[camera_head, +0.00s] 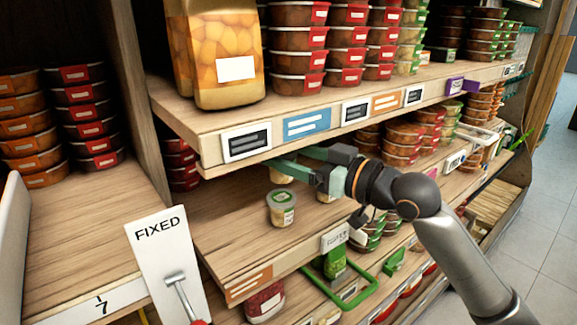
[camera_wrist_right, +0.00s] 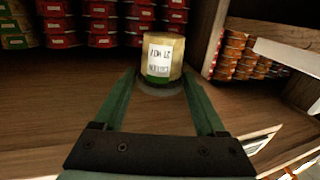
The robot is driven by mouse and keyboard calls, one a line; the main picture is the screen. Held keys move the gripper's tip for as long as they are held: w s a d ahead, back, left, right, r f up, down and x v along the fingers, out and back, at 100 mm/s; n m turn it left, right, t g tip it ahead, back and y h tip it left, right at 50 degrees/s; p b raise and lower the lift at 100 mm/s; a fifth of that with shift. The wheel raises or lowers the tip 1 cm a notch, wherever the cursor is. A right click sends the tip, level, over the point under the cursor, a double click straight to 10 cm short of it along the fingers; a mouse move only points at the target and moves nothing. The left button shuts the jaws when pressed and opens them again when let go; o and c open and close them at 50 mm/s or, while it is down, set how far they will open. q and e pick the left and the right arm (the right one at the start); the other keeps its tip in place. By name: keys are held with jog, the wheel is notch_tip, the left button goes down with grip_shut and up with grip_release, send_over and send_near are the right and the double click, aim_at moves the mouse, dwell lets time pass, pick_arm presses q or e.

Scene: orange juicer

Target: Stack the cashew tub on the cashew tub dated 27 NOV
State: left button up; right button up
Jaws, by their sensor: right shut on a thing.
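A cashew tub (camera_head: 281,208) with a pale body, clear lid and green-and-white label stands upright on the lower shelf (camera_head: 235,232). My right gripper (camera_head: 280,164) reaches in under the upper shelf, behind and above that tub. It is shut on another cashew tub (camera_head: 282,175), mostly hidden by the fingers and shelf edge. In the right wrist view the held tub (camera_wrist_right: 164,58) sits between the fingertips of my right gripper (camera_wrist_right: 160,82); its label print looks upside down and is too blurred to read surely. Part of another pale tub (camera_head: 327,197) shows below the gripper. My left gripper is not in view.
The upper shelf edge (camera_head: 300,132) with price tags lies close above my right gripper. Red-labelled tubs (camera_head: 95,120) stand in stacks at left. A FIXED sign (camera_head: 160,240) stands at front left.

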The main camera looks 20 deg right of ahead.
aim_at(290, 182)
jog(key=shift+f, duration=1.75)
jog(key=shift+f, duration=0.1)
jog(key=o, duration=1.3)
jog(key=shift+d, duration=0.1)
jog(key=shift+b+v, duration=1.95)
jog(key=shift+v, duration=3.95)
jog(key=shift+s, duration=0.1)
